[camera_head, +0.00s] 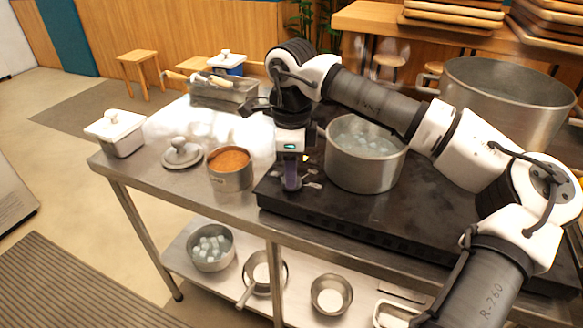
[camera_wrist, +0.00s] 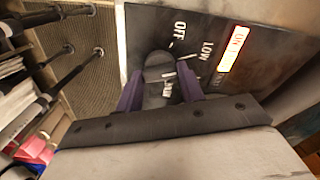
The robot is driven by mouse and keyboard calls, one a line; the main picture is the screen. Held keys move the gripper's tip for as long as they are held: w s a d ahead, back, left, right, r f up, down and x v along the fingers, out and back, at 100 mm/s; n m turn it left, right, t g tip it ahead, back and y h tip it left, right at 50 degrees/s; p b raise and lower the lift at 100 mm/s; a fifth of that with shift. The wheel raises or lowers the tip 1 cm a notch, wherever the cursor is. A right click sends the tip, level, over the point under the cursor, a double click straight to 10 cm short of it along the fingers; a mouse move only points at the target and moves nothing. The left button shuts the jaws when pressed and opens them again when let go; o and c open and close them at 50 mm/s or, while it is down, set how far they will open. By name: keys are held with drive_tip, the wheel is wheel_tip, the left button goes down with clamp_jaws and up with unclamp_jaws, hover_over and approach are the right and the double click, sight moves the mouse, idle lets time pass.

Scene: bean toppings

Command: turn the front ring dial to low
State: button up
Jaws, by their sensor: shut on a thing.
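The dark dial (camera_wrist: 158,68) is between the two purple fingers of my gripper (camera_wrist: 160,88) in the wrist view. The gripper is shut on it. The words OFF and LOW are printed beyond the dial, and an orange-lit label (camera_wrist: 235,48) is further right; I cannot read it surely. The dial's pointing direction is not clear. In the head view my gripper (camera_head: 291,184) reaches down at the front left of the black stove (camera_head: 330,212). A large steel pot (camera_head: 362,178) with pale cubes stands on the stove beside my gripper.
A small pot of orange-brown contents (camera_head: 230,180), a lid (camera_head: 182,154) and a white box (camera_head: 118,134) stand left on the steel table. A bigger steel pot (camera_head: 510,105) stands behind my arm. The lower shelf holds several pots.

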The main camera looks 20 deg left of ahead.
drive_tip(key=shift+n, duration=0.3)
drive_tip(key=o, duration=1)
drive_tip(key=shift+r, duration=0.1)
wheel_tip(320, 180, up, 14)
drive_tip(key=shift+f, duration=0.2)
